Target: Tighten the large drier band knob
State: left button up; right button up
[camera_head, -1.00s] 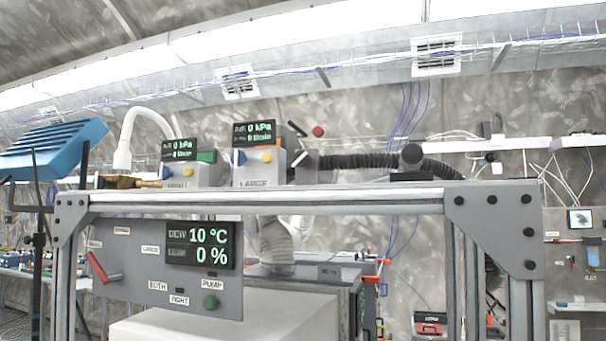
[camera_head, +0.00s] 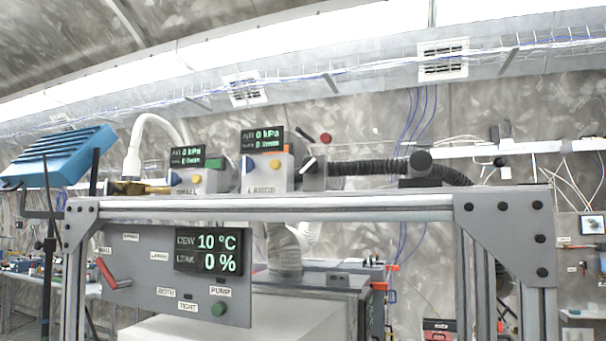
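The large drier unit (camera_head: 266,178) stands on top of the frame, left of centre, with a yellow knob on its front and a dark display reading 0 kPa above it. The corrugated black hose (camera_head: 365,168) runs right from beside it to a dark round-topped fitting (camera_head: 421,162). A black knob (camera_head: 305,160) with a white lever shows just right of the large unit, and a red knob (camera_head: 326,138) is behind it. I cannot tell which part is the band knob. Neither of my grippers is in view.
The aluminium frame (camera_head: 330,205) crosses the view in front. A control panel (camera_head: 140,270) hangs below it with a red lever (camera_head: 113,274), a green button (camera_head: 218,309) and a 10 °C, 0 % display. A blue slatted lamp (camera_head: 62,155) stands at left.

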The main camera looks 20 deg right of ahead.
aim_at(311, 166)
jog(key=i+j+z, duration=0.1)
jog(key=z, duration=0.3)
jog(key=j+z, duration=0.3)
jog(key=z, duration=0.15)
